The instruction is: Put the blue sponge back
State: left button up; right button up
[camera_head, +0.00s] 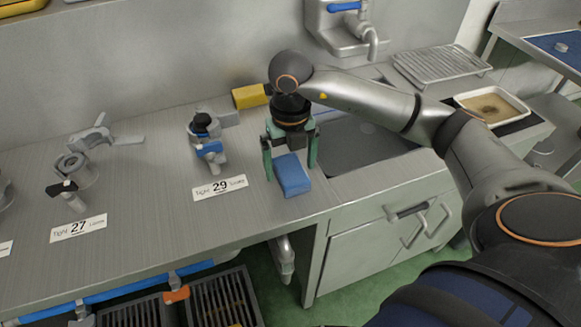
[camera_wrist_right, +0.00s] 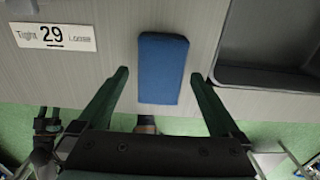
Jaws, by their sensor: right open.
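The blue sponge (camera_head: 292,175) lies on the metal counter, right of the label with 29 and left of the sink. In the right wrist view the blue sponge (camera_wrist_right: 162,68) lies flat ahead of the fingers, between their lines. My right gripper (camera_head: 290,172) points down over the sponge with its green fingers apart, one on each side. In the right wrist view the open fingers of my right gripper (camera_wrist_right: 158,88) hold nothing. I cannot tell whether the fingertips reach the counter. My left gripper is not in view.
The sink (camera_head: 362,146) is right of the sponge, with a drying rack (camera_head: 440,64) and a white tray (camera_head: 493,104) beyond. A yellow block (camera_head: 249,96) is behind the gripper. A valve (camera_head: 207,146) stands to the left by the 29 label (camera_head: 220,188).

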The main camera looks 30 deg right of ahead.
aim_at(290, 169)
notch_tip(290, 169, up, 10)
jog(key=shift+r+p, duration=0.15)
jog(key=shift+p, duration=0.25)
dwell(0.4)
